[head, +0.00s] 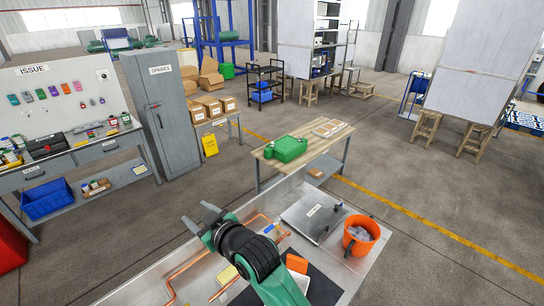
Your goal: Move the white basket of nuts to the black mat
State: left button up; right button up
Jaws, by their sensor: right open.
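A small white container (302,283) shows beside my right arm near the bottom of the head view. It is mostly hidden by the green arm, so I cannot tell whether it is the basket or whether nuts are in it. The black mat (325,290) lies on the metal bench around it, and part of it is hidden by the arm. My right gripper (198,214) is open and empty, pointing left above the bench, apart from the white container. My left gripper is not in view.
An orange block (297,262) sits by the white container. An orange bucket (361,236) stands at the bench's right edge, near a grey plate (313,216). Copper pipes (190,268) and a yellow pad (223,275) lie on the left part. A wooden table (320,140) stands behind.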

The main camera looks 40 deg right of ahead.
jog(key=s+r+m+t, duration=0.1)
jog(key=s+r+t, duration=0.2)
jog(key=r, duration=0.7)
jog(key=s+r+t, duration=0.3)
jog(key=r, duration=0.8)
jog(key=s+d+r+m+t, duration=0.1)
jog(key=s+r+t, duration=0.5)
jog(key=s+r, duration=1)
jog(key=s+d, duration=0.1)
jog(key=s, duration=0.2)
jog(key=shift+s+r+t+y, duration=0.15)
jog(key=shift+r+t+y, duration=0.15)
jog(key=shift+r+y, duration=0.1)
jog(key=shift+a, duration=0.1)
